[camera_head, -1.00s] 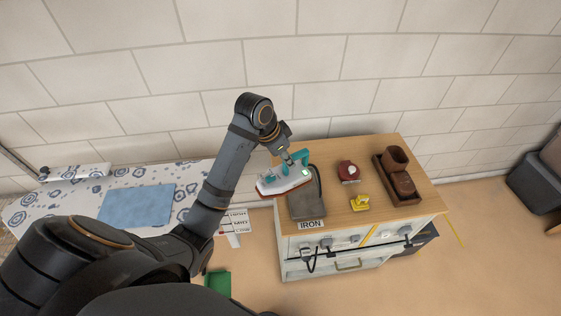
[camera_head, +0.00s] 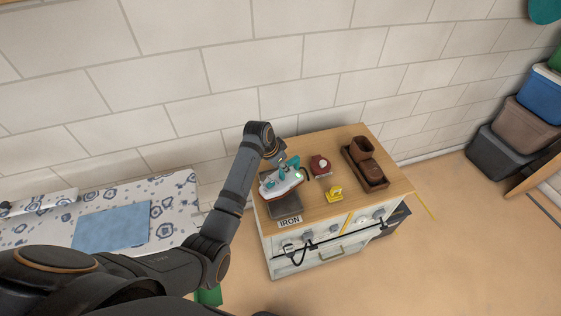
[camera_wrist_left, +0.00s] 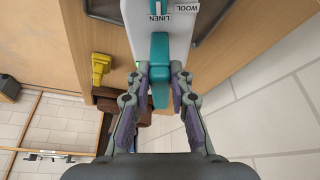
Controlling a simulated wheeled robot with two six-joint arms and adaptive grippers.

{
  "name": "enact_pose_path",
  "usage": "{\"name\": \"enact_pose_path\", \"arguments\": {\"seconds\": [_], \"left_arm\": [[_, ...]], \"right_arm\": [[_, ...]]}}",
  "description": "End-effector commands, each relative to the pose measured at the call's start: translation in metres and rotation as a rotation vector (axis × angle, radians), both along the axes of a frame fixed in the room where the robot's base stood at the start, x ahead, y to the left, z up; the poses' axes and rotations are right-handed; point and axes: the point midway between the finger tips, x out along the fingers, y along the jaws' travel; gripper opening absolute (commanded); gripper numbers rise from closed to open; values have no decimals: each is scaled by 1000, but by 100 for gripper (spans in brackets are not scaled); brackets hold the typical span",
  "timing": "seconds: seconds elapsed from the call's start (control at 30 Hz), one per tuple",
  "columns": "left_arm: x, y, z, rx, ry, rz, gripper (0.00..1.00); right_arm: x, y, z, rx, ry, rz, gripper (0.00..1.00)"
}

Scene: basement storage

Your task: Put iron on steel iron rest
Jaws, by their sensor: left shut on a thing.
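The teal and white iron (camera_head: 283,180) is at the left end of the wooden-topped cabinet (camera_head: 322,210), over the grey steel iron rest (camera_head: 285,207). The rest lies beside the "IRON" label, and the iron hides its back part. I cannot tell whether the iron touches it. My left gripper (camera_head: 283,163) is shut on the iron's teal handle. The left wrist view shows the fingers (camera_wrist_left: 160,78) on both sides of the handle, with the iron's white body (camera_wrist_left: 163,20) beyond. My right gripper is not in view.
On the cabinet top are a red round object (camera_head: 320,165), a yellow object (camera_head: 334,194) and a brown tray (camera_head: 368,178) with brown things. A patterned ironing board (camera_head: 175,195) with a blue cloth (camera_head: 112,227) stands left. Stacked bins (camera_head: 500,150) stand far right.

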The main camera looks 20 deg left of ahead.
Motion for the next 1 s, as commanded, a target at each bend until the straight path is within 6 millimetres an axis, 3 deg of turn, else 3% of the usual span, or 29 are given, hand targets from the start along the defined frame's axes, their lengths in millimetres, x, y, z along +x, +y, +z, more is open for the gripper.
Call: {"name": "enact_pose_path", "arguments": {"seconds": [0.13, 0.73, 0.77, 0.8, 0.9, 1.0], "left_arm": [[1, 0, -10, -1, -6, 0, 0], [1, 0, -20, -2, -7, 0, 0], [0, 0, -23, -1, -1, 0, 22], [0, 0, -22, -1, -1, 0, 27], [0, 0, -22, -1, -2, 0, 41], [0, 0, -22, -1, -2, 0, 43]], "right_arm": [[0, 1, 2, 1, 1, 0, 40], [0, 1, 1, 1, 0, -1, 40], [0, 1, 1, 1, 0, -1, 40], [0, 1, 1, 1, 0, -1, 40], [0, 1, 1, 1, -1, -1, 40], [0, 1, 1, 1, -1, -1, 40]]}}
